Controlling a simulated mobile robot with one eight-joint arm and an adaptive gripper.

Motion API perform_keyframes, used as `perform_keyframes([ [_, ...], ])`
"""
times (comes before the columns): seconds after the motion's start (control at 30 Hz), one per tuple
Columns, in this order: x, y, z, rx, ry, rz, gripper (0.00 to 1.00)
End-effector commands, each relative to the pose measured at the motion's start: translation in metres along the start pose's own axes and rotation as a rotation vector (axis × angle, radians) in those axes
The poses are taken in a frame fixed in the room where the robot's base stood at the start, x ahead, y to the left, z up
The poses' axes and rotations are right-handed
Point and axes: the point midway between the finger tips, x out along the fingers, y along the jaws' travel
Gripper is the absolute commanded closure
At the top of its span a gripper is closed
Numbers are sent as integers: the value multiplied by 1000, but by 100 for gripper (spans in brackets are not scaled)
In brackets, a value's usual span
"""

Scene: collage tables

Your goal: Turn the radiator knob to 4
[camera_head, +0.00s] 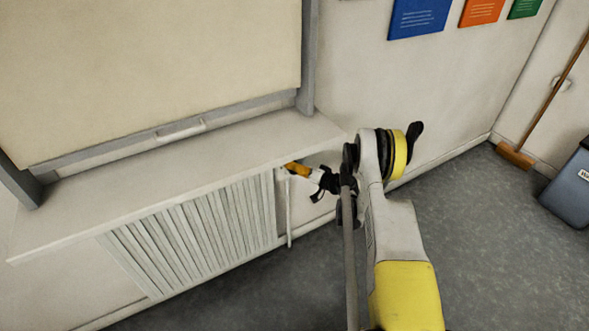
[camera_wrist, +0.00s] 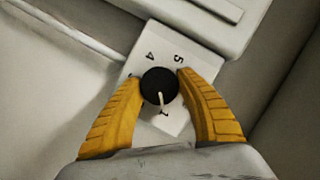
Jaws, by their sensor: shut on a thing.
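The radiator knob (camera_wrist: 157,83) is a round black dial on a pale plate (camera_wrist: 180,122) in the wrist view. Its white pointer points down in the picture, close to the printed 1. The 4 and the 5 are readable above the knob; a mark at the left is partly hidden by a finger. My gripper (camera_wrist: 160,78) is shut on the knob, with one yellow finger on each side. In the head view my gripper (camera_head: 290,168) reaches the right end of the white slatted radiator (camera_head: 195,232); the dial's markings cannot be made out there.
A white shelf (camera_head: 190,165) juts out just above the radiator and my gripper. A thin pipe (camera_head: 289,215) runs down below the knob area. Open floor (camera_head: 480,225) lies to the right, with a broom (camera_head: 515,155) and a blue-grey bin (camera_head: 572,185) farther off.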

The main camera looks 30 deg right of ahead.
Motion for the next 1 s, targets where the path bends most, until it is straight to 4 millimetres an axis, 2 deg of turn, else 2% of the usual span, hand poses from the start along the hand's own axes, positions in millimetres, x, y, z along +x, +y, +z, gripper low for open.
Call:
perform_keyframes([
  [0.3, 1, -1, 0, 65, -1, -27, 87],
  [0.7, 1, -2, 0, 69, -2, -30, 87],
  [0.73, 1, -2, 0, 69, -2, -30, 50],
  [0.8, 1, -1, 0, 69, -2, -29, 33],
  [1.0, 0, -1, 0, 68, -1, -29, 33],
])
